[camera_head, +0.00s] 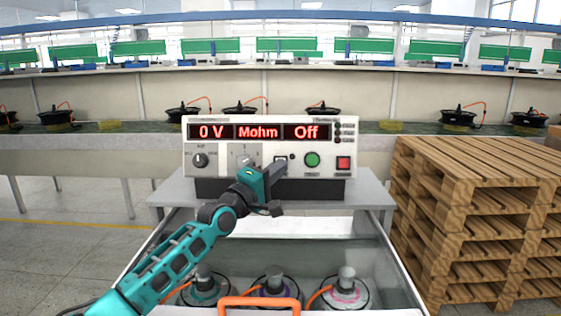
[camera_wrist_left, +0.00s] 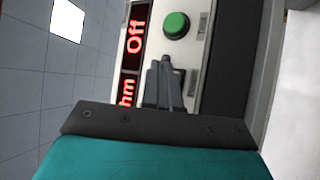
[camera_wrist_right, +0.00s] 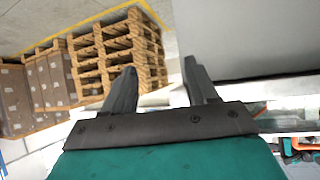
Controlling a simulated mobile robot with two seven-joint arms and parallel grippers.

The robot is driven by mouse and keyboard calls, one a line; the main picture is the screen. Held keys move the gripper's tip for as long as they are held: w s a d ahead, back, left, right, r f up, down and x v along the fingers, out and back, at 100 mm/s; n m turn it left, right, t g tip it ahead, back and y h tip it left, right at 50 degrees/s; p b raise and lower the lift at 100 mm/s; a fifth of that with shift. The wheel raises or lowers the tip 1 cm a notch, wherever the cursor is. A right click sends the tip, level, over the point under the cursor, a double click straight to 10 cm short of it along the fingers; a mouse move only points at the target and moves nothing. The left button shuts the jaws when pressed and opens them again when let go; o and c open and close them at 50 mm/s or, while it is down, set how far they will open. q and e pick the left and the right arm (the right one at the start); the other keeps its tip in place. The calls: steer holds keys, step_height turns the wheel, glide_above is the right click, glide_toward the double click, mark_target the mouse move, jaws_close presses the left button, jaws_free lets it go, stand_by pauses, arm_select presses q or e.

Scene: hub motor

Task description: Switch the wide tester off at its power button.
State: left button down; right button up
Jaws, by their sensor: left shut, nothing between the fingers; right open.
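The wide tester (camera_head: 268,130) stands on a grey table, its red displays reading "0 V", "Mohm" and "Off". I cannot read which is the power button. My left gripper (camera_head: 281,164) is shut and empty before the panel's middle, left of the green button; it hides part of the panel. The left wrist view shows its closed fingers (camera_wrist_left: 165,65) below the green button (camera_wrist_left: 176,25); contact cannot be told. My right gripper (camera_wrist_right: 160,75) is open and empty.
Wooden pallets (camera_head: 480,190) are stacked at the right. Several hub motors (camera_head: 345,292) with orange cables sit below the tester, near an orange handle (camera_head: 260,302). A long bench with more motors runs along the back.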

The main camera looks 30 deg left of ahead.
arm_select(q)
steer(key=s+p, duration=0.1)
steer(key=s+d+r+p, duration=0.1)
steer(key=p, duration=0.1)
steer(key=s+d+p, duration=0.1)
steer(key=s+p, duration=0.1)
steer(key=shift+r, duration=0.15)
steer(key=shift+a, duration=0.1)
steer(key=s+d+r+p, duration=0.1)
steer(key=s+d, duration=0.2)
steer(key=s, duration=0.3)
steer(key=shift+r, duration=0.35)
stand_by(0.5)
